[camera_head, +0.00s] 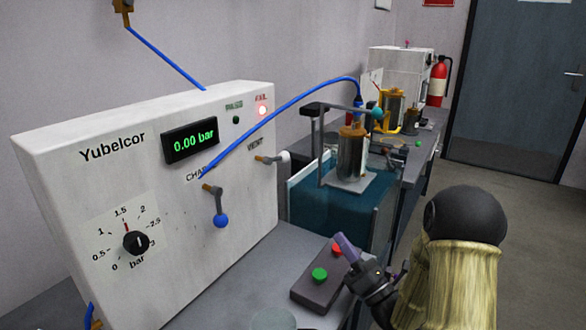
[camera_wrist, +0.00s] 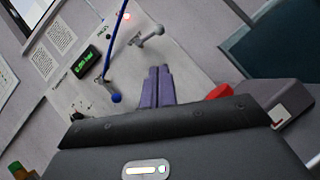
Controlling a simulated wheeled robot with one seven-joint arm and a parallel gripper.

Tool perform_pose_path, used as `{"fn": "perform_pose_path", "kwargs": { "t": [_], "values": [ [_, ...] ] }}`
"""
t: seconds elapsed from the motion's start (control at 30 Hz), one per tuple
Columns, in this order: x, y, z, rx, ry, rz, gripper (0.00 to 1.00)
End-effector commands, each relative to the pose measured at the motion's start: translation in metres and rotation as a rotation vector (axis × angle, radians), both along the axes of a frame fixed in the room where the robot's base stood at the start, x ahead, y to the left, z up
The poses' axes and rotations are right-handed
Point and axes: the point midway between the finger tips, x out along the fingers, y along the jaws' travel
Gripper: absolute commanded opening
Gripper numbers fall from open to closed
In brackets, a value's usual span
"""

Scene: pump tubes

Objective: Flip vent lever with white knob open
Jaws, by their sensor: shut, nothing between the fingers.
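The vent lever with its white knob (camera_head: 284,157) sticks out level to the right below the VENT label on the white Yubelcor panel (camera_head: 60,195). In the wrist view the white knob (camera_wrist: 159,29) shows on the panel beyond my fingers. The lever with a blue knob (camera_head: 221,221) hangs down below the charge label; its blue knob (camera_wrist: 116,98) also shows in the wrist view. My gripper (camera_head: 342,240) is shut and empty, with purple fingertips (camera_wrist: 157,72) held together. It is in front of and below the vent lever, over the button box, apart from both levers.
A dark box with a red and a green button (camera_head: 320,275) stands on the grey bench beneath my gripper. A metal canister (camera_head: 352,152) stands on a fixture to the right of the panel. A blue hose (camera_head: 285,106) arches from panel to fixture. The display (camera_head: 190,140) reads 0.00 bar; the FAIL lamp is lit.

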Motion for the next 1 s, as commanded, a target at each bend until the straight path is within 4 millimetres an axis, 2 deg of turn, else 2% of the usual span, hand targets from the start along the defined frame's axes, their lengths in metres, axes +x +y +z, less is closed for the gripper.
{"fn": "perform_pose_path", "kwargs": {
  "t": [0.03, 0.7, 1.0],
  "values": [
    [0.004, 0.005, 0.007, -0.001, -0.001, 0.004, 0.00],
    [0.065, 0.049, 0.051, -0.002, -0.001, 0.004, 0.00],
    [0.103, 0.075, 0.074, 0.001, -0.003, 0.002, 0.00]
  ]
}}
